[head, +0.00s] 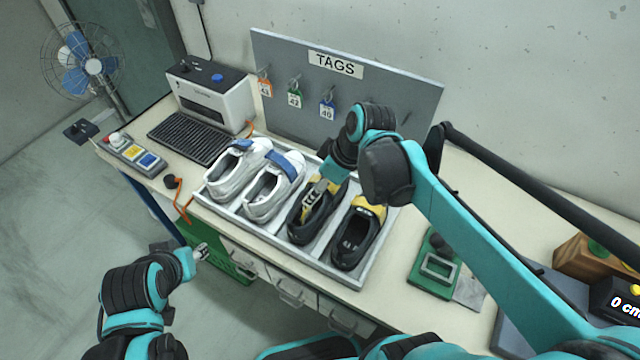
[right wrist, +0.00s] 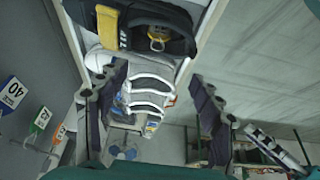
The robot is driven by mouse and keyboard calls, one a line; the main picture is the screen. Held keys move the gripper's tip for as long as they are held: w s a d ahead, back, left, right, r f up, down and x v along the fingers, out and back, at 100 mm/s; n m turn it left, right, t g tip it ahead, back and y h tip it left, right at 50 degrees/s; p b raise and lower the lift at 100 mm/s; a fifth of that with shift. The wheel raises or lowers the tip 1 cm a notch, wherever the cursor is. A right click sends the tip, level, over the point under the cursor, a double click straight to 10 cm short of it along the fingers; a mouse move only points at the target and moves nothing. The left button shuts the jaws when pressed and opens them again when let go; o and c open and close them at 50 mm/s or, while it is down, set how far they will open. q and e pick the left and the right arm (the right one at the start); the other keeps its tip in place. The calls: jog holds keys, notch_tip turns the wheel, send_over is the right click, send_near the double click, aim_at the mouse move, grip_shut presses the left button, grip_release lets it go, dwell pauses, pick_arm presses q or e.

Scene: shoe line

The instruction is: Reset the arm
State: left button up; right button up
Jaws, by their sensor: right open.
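My right gripper (head: 314,196) hangs over the tray's third shoe, a black and yellow one (head: 300,228). In the right wrist view its two fingers (right wrist: 158,108) stand wide apart with nothing between them. A second black and yellow shoe (head: 352,245) lies at the tray's right end; a black and yellow shoe also shows at the top of the right wrist view (right wrist: 158,28). Two white shoes with blue straps (head: 232,172) (head: 268,195) lie to the left in the grey tray (head: 345,280). My left gripper (head: 202,253) is off the table's front edge, away from the shoes; its fingers are too small to read.
The TAGS board (head: 350,90) behind the tray holds orange, green and blue tags (head: 327,112). A white and black machine (head: 215,95) and a button panel (head: 135,155) stand left. A green fixture (head: 435,268) and wooden block (head: 585,258) stand right.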

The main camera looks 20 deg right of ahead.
dwell(0.5)
jog(key=s+d+f+m+t+h+b, duration=0.2)
jog(key=s+d+f+m+t+h, duration=0.1)
jog(key=s+m, duration=0.5)
jog(key=shift+s+d+f+m+t+b, duration=0.2)
jog(key=shift+d+f+m+t+b, duration=0.25)
jog(key=shift+d+f, duration=0.45)
jog(key=shift+d+r, duration=0.1)
